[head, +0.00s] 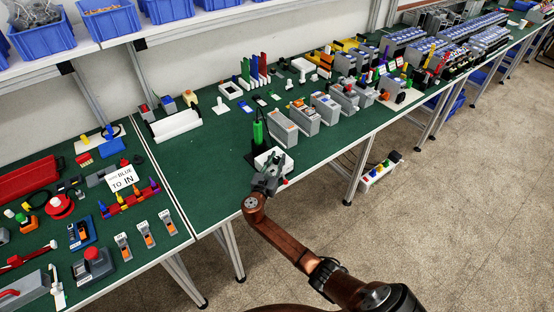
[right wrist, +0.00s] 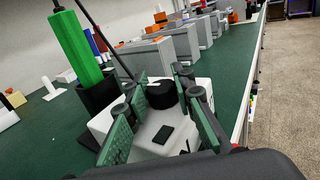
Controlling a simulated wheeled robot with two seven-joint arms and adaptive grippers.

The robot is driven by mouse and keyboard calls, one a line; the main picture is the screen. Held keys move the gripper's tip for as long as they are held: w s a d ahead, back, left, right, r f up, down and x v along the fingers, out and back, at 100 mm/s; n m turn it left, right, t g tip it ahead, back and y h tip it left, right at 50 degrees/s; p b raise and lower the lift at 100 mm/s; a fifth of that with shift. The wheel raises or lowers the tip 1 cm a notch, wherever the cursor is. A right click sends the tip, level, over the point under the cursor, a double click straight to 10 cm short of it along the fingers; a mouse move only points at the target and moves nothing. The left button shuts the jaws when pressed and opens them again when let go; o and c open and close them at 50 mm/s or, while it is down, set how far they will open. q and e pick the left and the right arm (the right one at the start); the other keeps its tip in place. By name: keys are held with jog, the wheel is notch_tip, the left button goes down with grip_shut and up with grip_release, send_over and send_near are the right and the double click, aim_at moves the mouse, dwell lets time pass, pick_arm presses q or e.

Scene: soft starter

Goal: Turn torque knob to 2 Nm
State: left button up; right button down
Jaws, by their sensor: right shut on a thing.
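A white box-shaped device (head: 272,156) stands near the front edge of the green-topped bench. A black round knob (right wrist: 161,94) on it shows in the right wrist view; I take it as the torque knob. My right gripper (head: 270,177) reaches the device from the front edge side. In the right wrist view its green-padded fingers (right wrist: 162,88) are on either side of the knob, shut on it. The knob's scale and pointer cannot be read. A green-handled tool (head: 258,131) stands upright in a black holder (right wrist: 98,94) beside the device. My left gripper is not in view.
Several grey box modules (head: 283,127) stand in a row to the right of the device. A white card (head: 122,178) and small parts lie on the left bench. Blue bins (head: 108,20) sit on the shelf above. Green bench surface (head: 210,150) is bare left of the holder.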

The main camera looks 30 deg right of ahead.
jog(key=shift+m+g+h, duration=0.5)
jog(key=shift+m+g, duration=0.1)
jog(key=shift+g, duration=0.2)
jog(key=c, duration=1.6)
grip_release()
jog(key=v, duration=1.2)
jog(key=shift+w+f, duration=0.1)
